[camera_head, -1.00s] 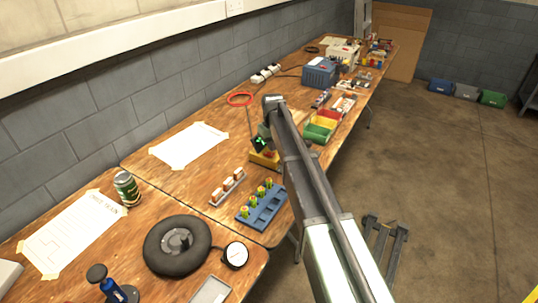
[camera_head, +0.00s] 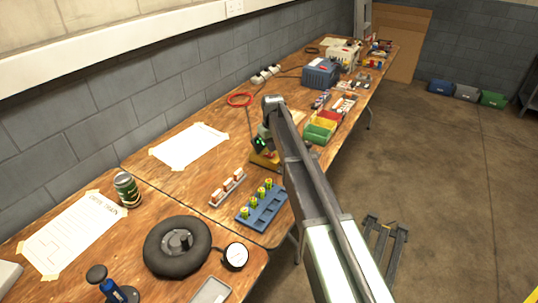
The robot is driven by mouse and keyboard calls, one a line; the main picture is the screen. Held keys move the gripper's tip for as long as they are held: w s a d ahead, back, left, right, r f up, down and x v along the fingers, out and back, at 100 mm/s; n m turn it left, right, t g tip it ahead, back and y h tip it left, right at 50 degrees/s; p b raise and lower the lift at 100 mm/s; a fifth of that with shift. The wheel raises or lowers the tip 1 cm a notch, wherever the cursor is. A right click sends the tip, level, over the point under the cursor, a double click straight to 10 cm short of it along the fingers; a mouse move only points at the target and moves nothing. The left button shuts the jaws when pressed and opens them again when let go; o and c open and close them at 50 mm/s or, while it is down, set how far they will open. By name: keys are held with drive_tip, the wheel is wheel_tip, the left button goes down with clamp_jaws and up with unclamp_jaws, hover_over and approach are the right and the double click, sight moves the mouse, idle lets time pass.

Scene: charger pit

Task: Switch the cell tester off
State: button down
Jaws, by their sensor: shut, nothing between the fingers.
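A small yellow box (camera_head: 265,161), which looks like the cell tester, sits on the wooden bench near the middle of the picture. My gripper (camera_head: 262,148) hangs from the bent end of my arm right over it, with small green lights showing. The gripper is shut and empty. It hides much of the box's top, so I cannot see the switch or its position. I cannot tell whether the fingertips touch the box.
Green and red bins (camera_head: 320,130) lie right of my arm. A taped paper sheet (camera_head: 188,146) lies to the left, with bare bench around it.

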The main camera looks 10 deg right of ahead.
sight(272, 155)
drive_tip(key=shift+f+b, duration=1.3)
idle(0.9)
wheel_tip(272, 155, up, 7)
drive_tip(key=p, duration=0.7)
drive_tip(key=shift+r, duration=0.1)
drive_tip(key=s+r+m+p, duration=0.1)
drive_tip(key=s+m+p, duration=0.1)
drive_tip(key=s, duration=1.6)
drive_tip(key=s+r+m+p, duration=0.1)
drive_tip(key=s+r, duration=0.1)
drive_tip(key=s, duration=1.6)
drive_tip(key=shift+r+m+p, duration=0.3)
drive_tip(key=shift+m+p, duration=0.1)
